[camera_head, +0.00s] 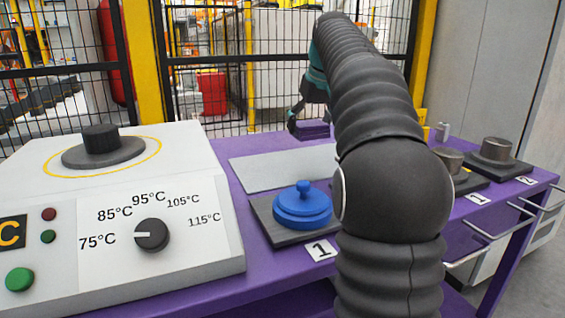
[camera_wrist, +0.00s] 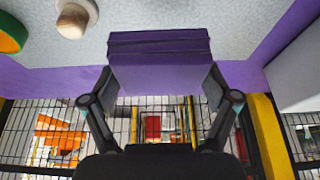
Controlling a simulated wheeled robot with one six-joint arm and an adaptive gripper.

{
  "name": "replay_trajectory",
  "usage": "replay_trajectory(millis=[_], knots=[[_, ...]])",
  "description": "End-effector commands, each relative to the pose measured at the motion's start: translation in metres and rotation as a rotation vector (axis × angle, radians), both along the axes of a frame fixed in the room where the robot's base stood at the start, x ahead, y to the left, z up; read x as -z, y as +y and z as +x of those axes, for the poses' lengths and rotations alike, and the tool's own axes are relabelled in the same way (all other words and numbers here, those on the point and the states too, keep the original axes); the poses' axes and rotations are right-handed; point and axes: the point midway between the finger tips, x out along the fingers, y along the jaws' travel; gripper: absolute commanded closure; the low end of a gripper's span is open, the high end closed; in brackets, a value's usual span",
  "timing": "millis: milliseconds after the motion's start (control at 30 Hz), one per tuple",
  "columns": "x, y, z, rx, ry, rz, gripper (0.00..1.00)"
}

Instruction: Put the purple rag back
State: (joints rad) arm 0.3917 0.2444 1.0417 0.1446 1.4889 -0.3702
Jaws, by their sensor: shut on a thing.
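The purple rag (camera_wrist: 160,62) is a folded block between the two fingers of my gripper (camera_wrist: 160,88) in the wrist view. The fingers press on its left and right sides. In the head view the rag (camera_head: 313,131) shows small at the back of the purple table, under my gripper (camera_head: 308,122). It is at the far edge of a light grey plate (camera_head: 280,168). My arm hides part of that plate, and I cannot tell whether the rag touches a surface.
A blue lidded part (camera_head: 302,207) sits on a dark plate marked 1. A white heater box (camera_head: 120,215) stands left. Metal parts on dark plates (camera_head: 497,160) stand right. A wooden knob (camera_wrist: 75,20) shows in the wrist view. A mesh fence (camera_head: 195,100) runs behind.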

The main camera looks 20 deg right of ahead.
Motion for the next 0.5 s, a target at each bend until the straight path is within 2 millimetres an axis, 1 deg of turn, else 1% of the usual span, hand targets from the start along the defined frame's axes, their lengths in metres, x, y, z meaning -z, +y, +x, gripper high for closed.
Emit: replay_trajectory(millis=[33,233,367,500], knots=[[0.009,0.012,0.002,-0.005,0.001,0.0,0.41],[0.03,0.048,0.011,-0.006,0.001,0.0,0.41],[0.037,0.06,0.015,-0.005,0.0,-0.001,0.41],[0.043,0.064,0.016,-0.002,0.0,-0.001,0.41]])
